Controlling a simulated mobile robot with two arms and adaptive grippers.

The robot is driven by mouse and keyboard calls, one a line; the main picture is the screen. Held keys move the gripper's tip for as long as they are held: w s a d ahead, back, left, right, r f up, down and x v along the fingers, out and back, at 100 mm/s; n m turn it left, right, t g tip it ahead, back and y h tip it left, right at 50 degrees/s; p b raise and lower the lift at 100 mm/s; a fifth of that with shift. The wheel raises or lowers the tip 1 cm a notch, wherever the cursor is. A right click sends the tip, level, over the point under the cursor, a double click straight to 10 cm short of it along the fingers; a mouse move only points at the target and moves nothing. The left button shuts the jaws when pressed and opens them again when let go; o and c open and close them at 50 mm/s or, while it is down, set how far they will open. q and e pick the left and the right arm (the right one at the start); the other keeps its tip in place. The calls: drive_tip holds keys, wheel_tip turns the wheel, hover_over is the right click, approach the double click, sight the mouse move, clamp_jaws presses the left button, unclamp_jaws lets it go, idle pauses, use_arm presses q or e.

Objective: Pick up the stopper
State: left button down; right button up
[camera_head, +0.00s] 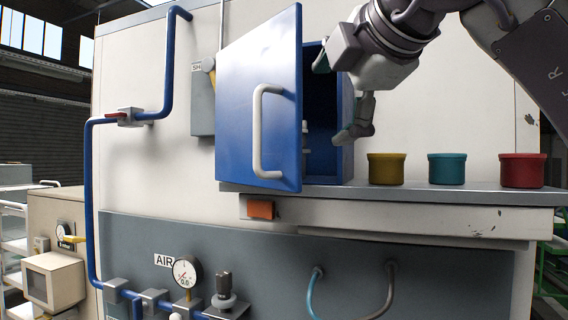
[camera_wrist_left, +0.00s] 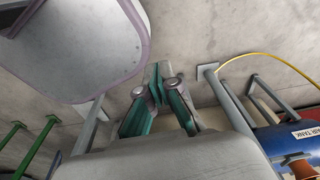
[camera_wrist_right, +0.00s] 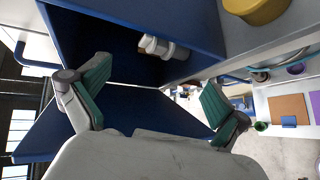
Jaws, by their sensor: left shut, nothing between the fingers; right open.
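A small white and grey flanged piece (camera_wrist_right: 163,47), which may be the stopper, is inside the blue cabinet (camera_wrist_right: 130,40) in the right wrist view. In the head view only a pale sliver of it (camera_head: 305,128) shows behind the door edge. My right gripper (camera_head: 335,100) is open and empty at the cabinet opening; in the right wrist view its fingers (camera_wrist_right: 155,78) are wide apart and clear of the piece. My left gripper (camera_wrist_left: 158,82) is shut and empty, near a concrete floor in the left wrist view. It does not show in the head view.
The blue door (camera_head: 235,120) with its white handle (camera_head: 264,130) stands open at the left of the cabinet. Yellow (camera_head: 386,170), teal (camera_head: 446,170) and red (camera_head: 522,172) pots stand on the ledge to the right. An orange block (camera_head: 261,210) is on the ledge's front.

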sight(305, 150)
use_arm(q)
drive_tip(key=s+d+r+p, duration=0.1)
drive_tip(key=s+r+p, duration=0.25)
drive_tip(key=s, duration=0.25)
use_arm(e)
drive_tip(key=p+x, duration=0.2)
drive_tip(key=x, duration=0.6)
drive_tip(key=shift+r, duration=0.15)
drive_tip(key=p+x, duration=0.1)
drive_tip(key=x, duration=0.2)
drive_tip(key=shift+w+a+f, duration=0.1)
drive_tip(key=shift+w+f, duration=0.05)
drive_tip(key=shift+f, duration=0.1)
drive_tip(key=shift+c, duration=0.2)
drive_tip(key=shift+s+r, duration=0.1)
drive_tip(key=shift+s, duration=0.15)
drive_tip(key=c, duration=1.3)
use_arm(q)
drive_tip(key=w+r, duration=0.2)
drive_tip(key=r, duration=0.1)
drive_tip(key=shift+w+a+r, duration=0.15)
drive_tip(key=shift+w+r, duration=0.15)
use_arm(e)
drive_tip(key=shift+c, duration=0.2)
use_arm(q)
drive_tip(key=shift+f, duration=0.1)
